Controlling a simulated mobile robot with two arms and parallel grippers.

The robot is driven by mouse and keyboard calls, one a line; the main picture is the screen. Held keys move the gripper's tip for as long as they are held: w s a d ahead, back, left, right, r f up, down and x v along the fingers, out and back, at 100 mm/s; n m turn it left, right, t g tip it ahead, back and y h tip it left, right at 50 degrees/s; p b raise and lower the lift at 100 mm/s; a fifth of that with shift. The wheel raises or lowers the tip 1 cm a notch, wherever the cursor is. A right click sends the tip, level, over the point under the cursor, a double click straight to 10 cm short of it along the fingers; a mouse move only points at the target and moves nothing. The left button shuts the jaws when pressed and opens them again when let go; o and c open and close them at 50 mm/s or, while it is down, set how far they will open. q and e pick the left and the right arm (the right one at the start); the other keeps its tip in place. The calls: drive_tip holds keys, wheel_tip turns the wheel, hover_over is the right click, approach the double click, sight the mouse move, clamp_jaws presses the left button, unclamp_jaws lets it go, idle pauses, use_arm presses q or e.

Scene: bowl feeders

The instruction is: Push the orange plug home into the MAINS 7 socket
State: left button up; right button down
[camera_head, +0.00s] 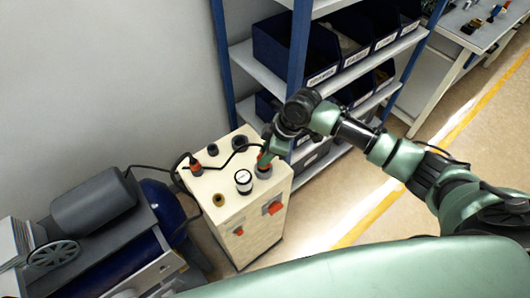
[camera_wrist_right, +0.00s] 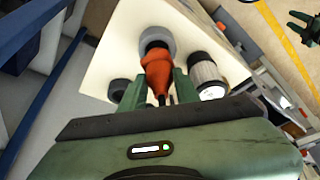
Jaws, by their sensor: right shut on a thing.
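My right gripper (camera_head: 266,158) is over the back right corner of a cream box (camera_head: 231,184). It is shut on the orange plug (camera_wrist_right: 157,75), whose body shows between the two green fingers in the right wrist view. The plug's front end is at a round grey socket (camera_wrist_right: 158,40), which also shows in the head view (camera_head: 263,172). The plug looks lined up with the socket, but how deep it sits I cannot tell. No MAINS 7 label is readable. My left gripper (camera_wrist_right: 300,26) shows small at the top right of the right wrist view, its fingers apart.
A white-and-black knob (camera_head: 243,181) stands close beside the socket. Another orange plug (camera_head: 195,166), a brass fitting (camera_head: 218,199) and black round fittings are on the box top. A black cable (camera_head: 226,160) crosses it. A shelf with bins (camera_head: 295,50) stands behind; a compressor (camera_head: 95,203) is left.

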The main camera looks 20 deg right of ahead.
drive_tip(key=shift+f+b, duration=0.45)
drive_tip(key=shift+f, duration=0.9)
idle(0.7)
drive_tip(key=c, duration=0.8)
unclamp_jaws()
drive_tip(key=shift+o, duration=0.2)
drive_tip(key=shift+r, duration=0.1)
drive_tip(key=p+v, duration=0.7)
drive_tip(key=shift+a+p, duration=0.2)
drive_tip(key=shift+p, duration=0.1)
drive_tip(key=shift+r, duration=0.1)
drive_tip(key=shift+w, duration=0.1)
